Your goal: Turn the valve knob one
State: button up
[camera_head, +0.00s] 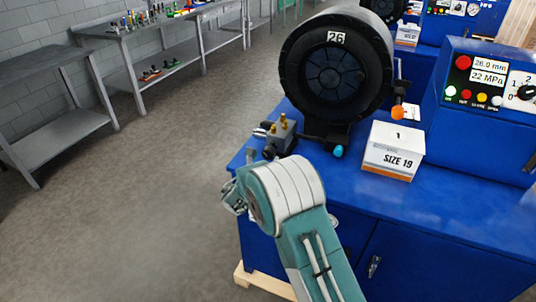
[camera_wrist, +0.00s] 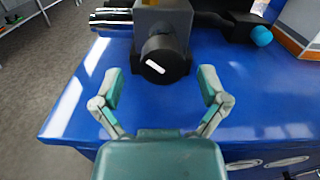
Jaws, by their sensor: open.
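The valve knob (camera_wrist: 162,60) is a round black knob with a white bar mark, on the front of a grey valve block. In the wrist view it sits just ahead of my gripper (camera_wrist: 160,84), centred between the two fingertips. My gripper is open and empty, with a finger on each side and apart from the knob. In the head view the valve block (camera_head: 283,135) stands on the blue bench's left edge, and the small dark knob (camera_head: 270,151) faces my arm. My gripper is mostly hidden behind my arm there.
The big black crimper (camera_head: 335,75) marked 26 stands behind the valve. A white SIZE 19 box (camera_head: 394,150) is right of it, and a blue control panel (camera_head: 490,95) is farther right. Grey work tables (camera_head: 75,128) stand at the left. The floor between is clear.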

jog(key=shift+x, duration=0.9)
jog(key=shift+w+d, duration=0.15)
jog(key=shift+d, duration=0.05)
jog(key=shift+a, duration=0.1)
jog(key=c, duration=1.1)
jog(key=shift+c, duration=0.2)
